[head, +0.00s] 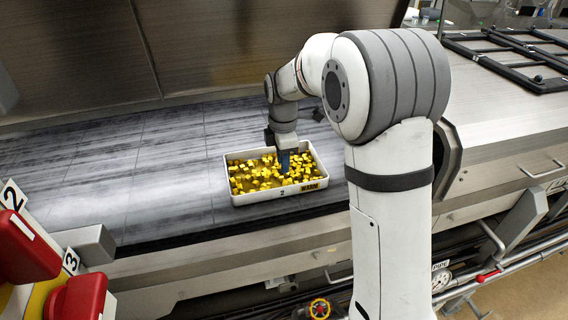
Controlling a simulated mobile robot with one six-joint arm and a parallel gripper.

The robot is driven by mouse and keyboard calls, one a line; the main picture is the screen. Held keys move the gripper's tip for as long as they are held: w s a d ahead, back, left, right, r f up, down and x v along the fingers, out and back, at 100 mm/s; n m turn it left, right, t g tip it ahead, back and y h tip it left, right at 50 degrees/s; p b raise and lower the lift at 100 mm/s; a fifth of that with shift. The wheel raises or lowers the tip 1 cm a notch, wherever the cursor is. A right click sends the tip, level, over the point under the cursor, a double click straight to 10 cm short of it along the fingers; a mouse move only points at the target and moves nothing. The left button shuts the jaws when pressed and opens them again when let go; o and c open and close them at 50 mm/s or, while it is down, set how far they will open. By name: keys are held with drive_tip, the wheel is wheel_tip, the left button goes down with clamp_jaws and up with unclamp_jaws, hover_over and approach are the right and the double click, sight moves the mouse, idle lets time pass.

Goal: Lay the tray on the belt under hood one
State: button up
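A white tray (255,197) full of small yellow cubes rests on the grey streaked belt (130,165), near the belt's front edge. Its front wall carries a "2" and a yellow "WARM" label. My gripper (285,170) reaches down over the tray from behind my arm. A blue finger shows among the cubes near the tray's middle. The finger gap is not clear, and I cannot tell if it grips the tray or anything in it. A large brown-grey metal panel (75,65) stands behind the belt. I see no label naming hood one.
Red blocks (25,245) with number plates "2" and "3" stand at the lower left. A metal housing (510,110) with black frames (510,55) on top lies to the right. Pipes, a gauge (441,280) and handles line the front. The belt left of the tray is clear.

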drive_tip(key=s+d+r+m+t, duration=0.1)
drive_tip(key=s+d+r+m, duration=0.35)
drive_tip(key=s, duration=0.25)
drive_tip(key=s+d+r+m+t, duration=0.1)
drive_tip(key=s+d+r+m, duration=0.2)
drive_tip(key=s+r+m, duration=0.4)
drive_tip(key=s+d+f+m+t, duration=0.1)
drive_tip(key=s+d+f+m, duration=0.1)
drive_tip(key=s+m, duration=0.6)
drive_tip(key=s+d, duration=0.1)
drive_tip(key=s, duration=0.4)
drive_tip(key=shift+s+d+f+m+t, duration=0.15)
drive_tip(key=shift+s+f+m+t, duration=0.1)
drive_tip(key=shift+f+m+t, duration=0.15)
wheel_tip(320, 180, down, 4)
drive_tip(key=b, duration=0.3)
drive_tip(key=shift+w+r, duration=0.1)
drive_tip(key=shift+r, duration=0.05)
